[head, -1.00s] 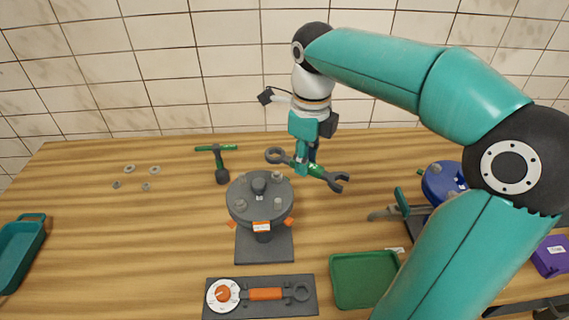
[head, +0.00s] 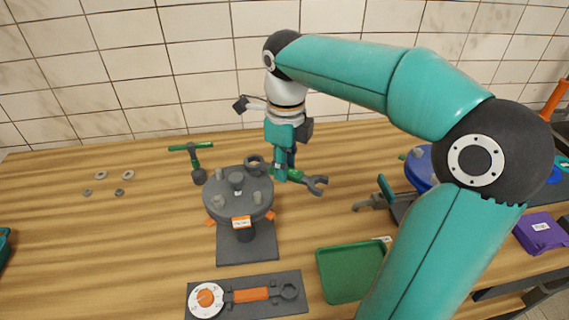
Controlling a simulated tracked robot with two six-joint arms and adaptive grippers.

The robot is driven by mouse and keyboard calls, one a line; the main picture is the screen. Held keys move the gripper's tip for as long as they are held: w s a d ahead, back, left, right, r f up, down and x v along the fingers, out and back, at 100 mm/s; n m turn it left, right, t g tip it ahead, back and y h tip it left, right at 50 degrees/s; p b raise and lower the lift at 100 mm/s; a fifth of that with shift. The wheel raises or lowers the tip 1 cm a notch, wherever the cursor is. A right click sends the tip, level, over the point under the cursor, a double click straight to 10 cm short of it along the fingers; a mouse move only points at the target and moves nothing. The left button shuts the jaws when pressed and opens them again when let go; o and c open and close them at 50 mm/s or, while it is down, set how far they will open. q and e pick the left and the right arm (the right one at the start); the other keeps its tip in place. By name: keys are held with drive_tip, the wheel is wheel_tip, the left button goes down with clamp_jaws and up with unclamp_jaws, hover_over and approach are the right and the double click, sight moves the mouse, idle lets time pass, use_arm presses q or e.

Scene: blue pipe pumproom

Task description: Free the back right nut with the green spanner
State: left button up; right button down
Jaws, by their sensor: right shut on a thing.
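The grey round flange (head: 212,190) stands on a dark base plate, with a raised centre and several bolts with nuts on its top. My right gripper (head: 281,174) is shut on the green spanner (head: 294,175), behind and right of the flange. The spanner's ring end (head: 254,160) is at the back right nut's place, over the flange's back right edge. The ring hides most of that nut; I cannot tell whether it is seated around it or just above. The open jaw end points right. My left gripper is not in view.
An orange-handled torque wrench (head: 250,295) lies in front. A green tray (head: 350,272) is front right, a blue flange (head: 420,168) behind my arm, a purple box (head: 540,232) far right.

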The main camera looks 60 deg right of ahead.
drive_tip(key=shift+f, duration=0.15)
drive_tip(key=shift+f+b, duration=0.75)
drive_tip(key=shift+f, duration=0.2)
drive_tip(key=shift+r, duration=0.1)
drive_tip(key=w+d+n+p, duration=0.5)
drive_tip(key=d+n+p, duration=0.1)
drive_tip(key=n, duration=0.7)
drive_tip(key=shift+n, duration=0.4)
drive_tip(key=shift+w+r+p, duration=0.15)
drive_tip(key=shift+r+p, duration=0.15)
drive_tip(key=shift+p, duration=0.25)
